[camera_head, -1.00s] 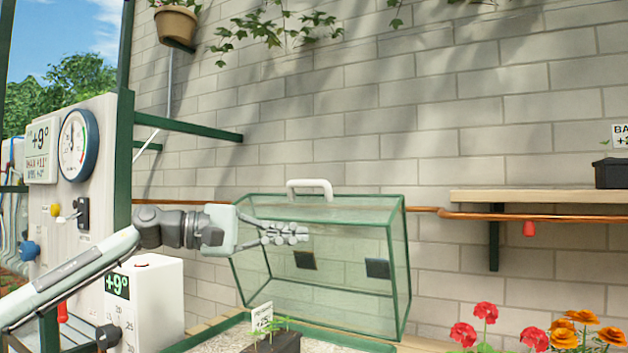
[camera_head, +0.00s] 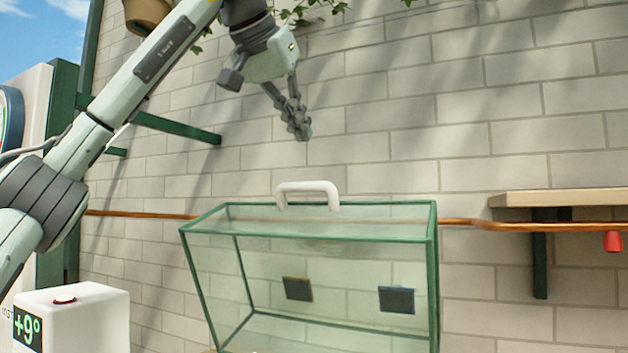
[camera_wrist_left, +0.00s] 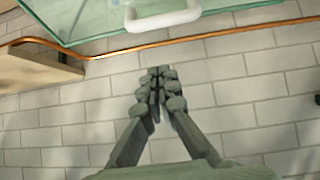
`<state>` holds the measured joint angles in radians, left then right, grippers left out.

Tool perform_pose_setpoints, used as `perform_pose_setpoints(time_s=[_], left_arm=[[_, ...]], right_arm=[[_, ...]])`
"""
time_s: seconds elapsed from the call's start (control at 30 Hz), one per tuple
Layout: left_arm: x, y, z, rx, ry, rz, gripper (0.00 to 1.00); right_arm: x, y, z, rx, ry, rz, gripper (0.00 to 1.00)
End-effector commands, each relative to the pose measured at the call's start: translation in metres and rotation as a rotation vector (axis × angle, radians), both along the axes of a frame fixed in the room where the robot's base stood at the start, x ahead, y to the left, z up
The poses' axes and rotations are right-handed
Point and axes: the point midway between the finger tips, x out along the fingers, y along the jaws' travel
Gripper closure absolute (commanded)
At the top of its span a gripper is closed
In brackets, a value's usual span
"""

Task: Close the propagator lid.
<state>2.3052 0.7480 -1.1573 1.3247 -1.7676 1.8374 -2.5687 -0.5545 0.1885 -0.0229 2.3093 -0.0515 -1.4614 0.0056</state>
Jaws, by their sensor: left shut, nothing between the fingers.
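The propagator lid (camera_head: 330,270) is a clear box with green edges, standing tilted up on its hinge side in front of the brick wall in the head view. Its white handle (camera_head: 307,190) is on its upper edge. My left gripper (camera_head: 301,132) is shut and empty, above the handle and apart from it, with its fingers pointing down. In the left wrist view the shut fingers (camera_wrist_left: 158,78) sit below the white handle (camera_wrist_left: 163,18) and the lid's green-edged panel (camera_wrist_left: 90,18) in the picture. The propagator's base is out of view. My right gripper is not in view.
A copper pipe (camera_head: 470,224) runs along the wall behind the lid. A wooden shelf (camera_head: 560,198) is at the right, with a red tag (camera_head: 613,241) below it. A white box with a display (camera_head: 72,318) stands at lower left. A green bracket (camera_head: 170,128) is behind my left arm.

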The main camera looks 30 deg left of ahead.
Motion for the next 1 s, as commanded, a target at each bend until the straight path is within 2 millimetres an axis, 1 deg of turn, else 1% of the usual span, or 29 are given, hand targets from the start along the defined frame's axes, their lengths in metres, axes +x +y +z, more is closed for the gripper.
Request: perform_pose_setpoints(time_s=[0.03, 0.1, 0.17, 0.27, 0.37, 0.53, 0.7, 0.73, 0.8, 1.0], left_arm=[[-0.005, 0.000, 0.006, 0.019, -0.006, 0.009, 1.00], [-0.007, 0.002, 0.009, 0.034, -0.008, 0.020, 1.00], [-0.007, 0.003, 0.008, 0.040, -0.008, 0.024, 1.00], [0.001, 0.004, 0.002, 0.039, -0.006, 0.024, 1.00], [0.014, 0.004, -0.010, 0.038, -0.004, 0.023, 1.00], [0.043, 0.006, -0.033, 0.037, -0.004, 0.025, 1.00], [0.072, 0.007, -0.056, 0.036, -0.005, 0.023, 1.00], [0.066, 0.008, -0.059, 0.037, -0.010, 0.022, 1.00], [0.052, 0.007, -0.067, 0.038, -0.011, 0.021, 1.00], [0.041, 0.006, -0.071, 0.036, -0.009, 0.022, 1.00]], right_arm=[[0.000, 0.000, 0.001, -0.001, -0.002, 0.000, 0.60], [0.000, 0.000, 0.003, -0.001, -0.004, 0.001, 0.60], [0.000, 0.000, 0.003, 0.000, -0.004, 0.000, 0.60], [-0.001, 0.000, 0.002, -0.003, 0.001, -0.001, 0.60], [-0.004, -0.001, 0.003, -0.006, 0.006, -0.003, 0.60], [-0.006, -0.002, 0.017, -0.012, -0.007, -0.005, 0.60], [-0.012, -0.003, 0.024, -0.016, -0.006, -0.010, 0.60], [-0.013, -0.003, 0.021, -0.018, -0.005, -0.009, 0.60], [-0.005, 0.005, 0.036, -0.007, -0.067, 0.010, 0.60], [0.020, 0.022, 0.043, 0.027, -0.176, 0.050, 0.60]])
